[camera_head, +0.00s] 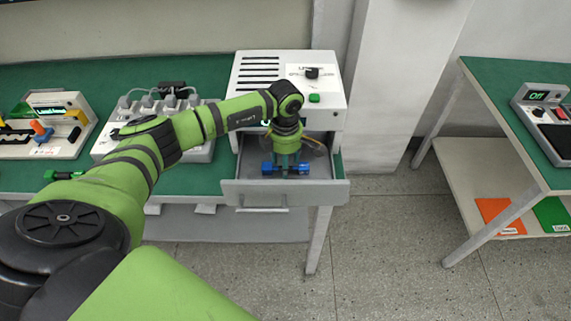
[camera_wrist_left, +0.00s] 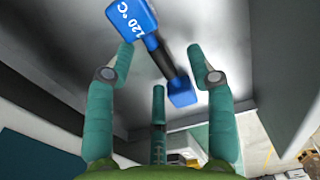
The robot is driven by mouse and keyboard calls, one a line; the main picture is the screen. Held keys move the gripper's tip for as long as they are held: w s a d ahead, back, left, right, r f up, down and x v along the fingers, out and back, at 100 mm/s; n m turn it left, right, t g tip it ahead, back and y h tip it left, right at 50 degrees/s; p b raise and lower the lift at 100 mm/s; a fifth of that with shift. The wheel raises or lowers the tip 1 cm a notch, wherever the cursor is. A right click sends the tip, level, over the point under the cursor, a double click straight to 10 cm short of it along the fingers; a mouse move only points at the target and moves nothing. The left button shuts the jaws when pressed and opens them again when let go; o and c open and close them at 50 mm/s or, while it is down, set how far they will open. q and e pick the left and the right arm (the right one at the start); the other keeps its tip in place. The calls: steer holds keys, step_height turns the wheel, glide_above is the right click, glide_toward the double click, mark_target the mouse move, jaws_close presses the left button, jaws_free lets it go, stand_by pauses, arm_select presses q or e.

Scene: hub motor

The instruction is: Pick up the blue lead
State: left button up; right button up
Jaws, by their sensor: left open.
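A blue piece with two blue blocks joined by a black bar, one marked "120 °C" (camera_wrist_left: 129,17), lies in the open grey drawer (camera_head: 325,190). It also shows in the head view (camera_head: 302,168). I cannot tell whether it is the blue lead. My left gripper (camera_wrist_left: 162,52) is open, its teal fingers pointing down into the drawer (camera_wrist_left: 60,60). Two fingertips are on either side of the piece, and a third finger is below it in the picture. The gripper (camera_head: 287,160) hides part of the piece in the head view. My right gripper is not in view.
The drawer belongs to a white box (camera_head: 265,62) with a knob and green button. Left on the green table stand a socket block with several grey plugs (camera_head: 150,103) and a display station (camera_head: 48,112). A second table (camera_head: 510,90) is at right. Floor between is clear.

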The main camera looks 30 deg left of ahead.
arm_select(q)
steer(key=shift+w+f, duration=0.1)
steer(key=shift+f, duration=0.3)
steer(key=c, duration=0.9)
jaws_close()
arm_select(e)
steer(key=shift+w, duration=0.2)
arm_select(q)
steer(key=shift+r, duration=0.1)
